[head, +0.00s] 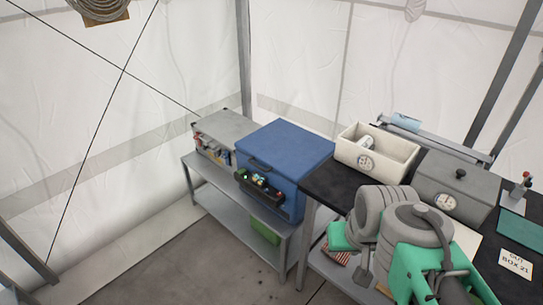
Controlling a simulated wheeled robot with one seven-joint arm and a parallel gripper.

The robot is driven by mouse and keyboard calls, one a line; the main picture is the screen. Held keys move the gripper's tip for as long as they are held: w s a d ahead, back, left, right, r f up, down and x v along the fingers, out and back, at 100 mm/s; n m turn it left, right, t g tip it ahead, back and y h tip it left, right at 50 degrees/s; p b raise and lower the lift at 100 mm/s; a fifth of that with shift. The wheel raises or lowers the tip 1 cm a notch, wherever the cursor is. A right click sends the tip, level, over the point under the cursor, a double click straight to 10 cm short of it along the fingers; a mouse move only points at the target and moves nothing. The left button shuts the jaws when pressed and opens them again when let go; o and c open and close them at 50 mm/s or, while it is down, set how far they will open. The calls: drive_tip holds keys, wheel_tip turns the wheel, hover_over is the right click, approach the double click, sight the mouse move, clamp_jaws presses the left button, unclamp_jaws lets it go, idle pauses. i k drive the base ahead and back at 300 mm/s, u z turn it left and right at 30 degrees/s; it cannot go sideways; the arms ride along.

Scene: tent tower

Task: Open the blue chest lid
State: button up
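The blue chest (272,178) stands on a low grey metal bench in the middle of the head view. Its blue lid (290,143) lies flat and looks closed. A dark handle (259,165) shows on the chest's front near the top. A black tray with small coloured items (260,187) sits at the chest's front, hiding part of it. Grey and green links of my arm show at the lower right, well to the right of the chest and apart from it. I cannot make out my gripper's fingers in this view.
A grey box with packets (225,136) stands left of the chest. A black-topped table (333,188) is close on the right, with a cream bin (376,153) and a grey lidded box (457,187). The bench's lower shelf holds a green item (265,232). Floor (190,265) in front is clear.

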sight(291, 151)
drive_tip(key=u, duration=0.35)
drive_tip(key=i, duration=0.65)
drive_tip(key=u, duration=0.85)
drive_tip(key=i, duration=0.25)
drive_tip(key=u, duration=0.35)
